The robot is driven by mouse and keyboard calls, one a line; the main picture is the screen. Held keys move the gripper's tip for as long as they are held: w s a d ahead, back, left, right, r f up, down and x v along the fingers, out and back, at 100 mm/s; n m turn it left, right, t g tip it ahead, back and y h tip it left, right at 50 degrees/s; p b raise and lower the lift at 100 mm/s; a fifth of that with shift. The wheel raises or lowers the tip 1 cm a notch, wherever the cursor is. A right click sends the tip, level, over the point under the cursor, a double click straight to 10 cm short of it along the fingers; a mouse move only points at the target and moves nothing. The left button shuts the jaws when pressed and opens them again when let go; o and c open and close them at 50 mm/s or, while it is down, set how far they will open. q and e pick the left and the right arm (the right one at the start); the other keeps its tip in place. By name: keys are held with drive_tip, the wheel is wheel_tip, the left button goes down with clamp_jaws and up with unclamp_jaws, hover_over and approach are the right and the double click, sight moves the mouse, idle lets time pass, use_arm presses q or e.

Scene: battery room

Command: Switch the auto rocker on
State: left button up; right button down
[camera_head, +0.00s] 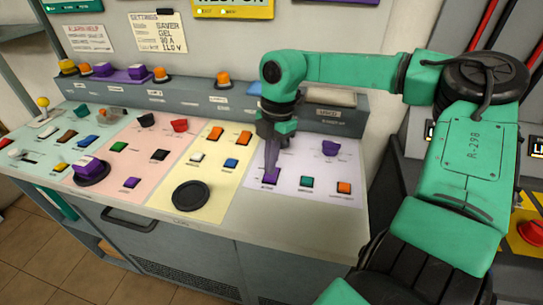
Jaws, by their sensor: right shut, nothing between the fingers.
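My right gripper (271,158) reaches in from the right and points down, its fingers shut and empty. Its tips are at a purple rocker (271,176) on the pale lilac panel (300,165); I cannot tell whether they touch it. On the same panel are a green rocker (307,182), an orange rocker (344,188) and a purple knob (330,148). The small labels are too blurred to read, so I cannot tell by name which one is the auto rocker. My left gripper is not in view.
The console continues left with a yellow panel (218,175) and a pink panel (140,160) bearing several rockers. A black round disc (190,195) and a big purple button (90,169) stand up from it. A raised ledge (180,96) with orange lamps runs behind.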

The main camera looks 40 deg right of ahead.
drive_tip(key=shift+f+b, duration=0.8)
drive_tip(key=shift+f, duration=0.15)
idle(0.7)
wheel_tip(320, 180, up, 7)
drive_tip(key=p, duration=0.5)
drive_tip(key=shift+r, duration=0.1)
idle(0.4)
